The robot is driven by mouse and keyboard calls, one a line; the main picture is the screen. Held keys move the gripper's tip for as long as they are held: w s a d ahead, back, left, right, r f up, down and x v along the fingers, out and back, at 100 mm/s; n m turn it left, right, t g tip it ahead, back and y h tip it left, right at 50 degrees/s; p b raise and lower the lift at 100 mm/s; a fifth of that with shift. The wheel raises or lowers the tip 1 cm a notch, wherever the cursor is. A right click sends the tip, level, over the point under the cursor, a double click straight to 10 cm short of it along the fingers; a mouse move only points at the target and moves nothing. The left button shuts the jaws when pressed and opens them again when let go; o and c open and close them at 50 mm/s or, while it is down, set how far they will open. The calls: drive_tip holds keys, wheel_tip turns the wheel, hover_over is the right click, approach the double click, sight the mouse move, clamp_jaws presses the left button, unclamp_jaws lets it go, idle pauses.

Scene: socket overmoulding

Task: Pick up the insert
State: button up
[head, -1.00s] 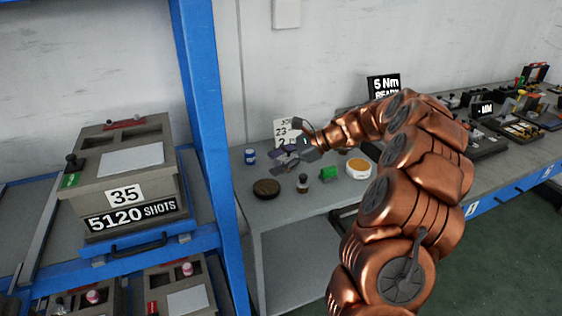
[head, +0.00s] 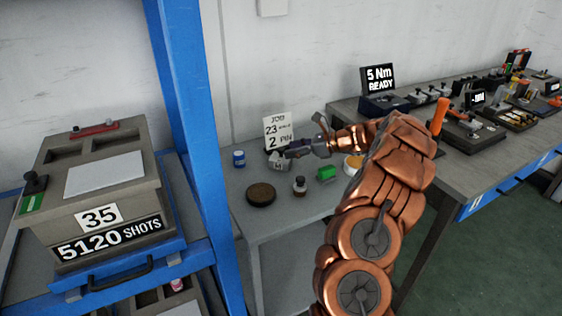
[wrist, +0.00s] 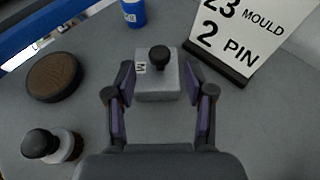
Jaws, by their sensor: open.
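The likely insert is a small grey block (wrist: 150,88) with a black round knob on top and a white label marked with a letter. It stands on the grey bench in the wrist view. My gripper (wrist: 160,92) is open, with its purple-grey fingers to the left and right of the block's near part. I see no finger closed on it, and contact cannot be told. In the head view the block (head: 277,163) is small and partly hidden by my gripper (head: 284,154).
A job card (head: 282,131) stands close behind the block. A blue container (head: 239,159), brown round disc (head: 261,194), black-capped bottle (head: 299,187) and green block (head: 326,173) stand around it. A blue post (head: 187,110) rises at left, beside the mould box (head: 95,190).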

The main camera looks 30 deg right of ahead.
sight(283, 149)
drive_tip(key=x, duration=0.4)
drive_tip(key=shift+w+a+r, duration=0.15)
drive_tip(key=shift+w+a, duration=0.05)
drive_tip(key=shift+w, duration=0.05)
clamp_jaws()
drive_tip(key=shift+r, duration=0.1)
idle(0.3)
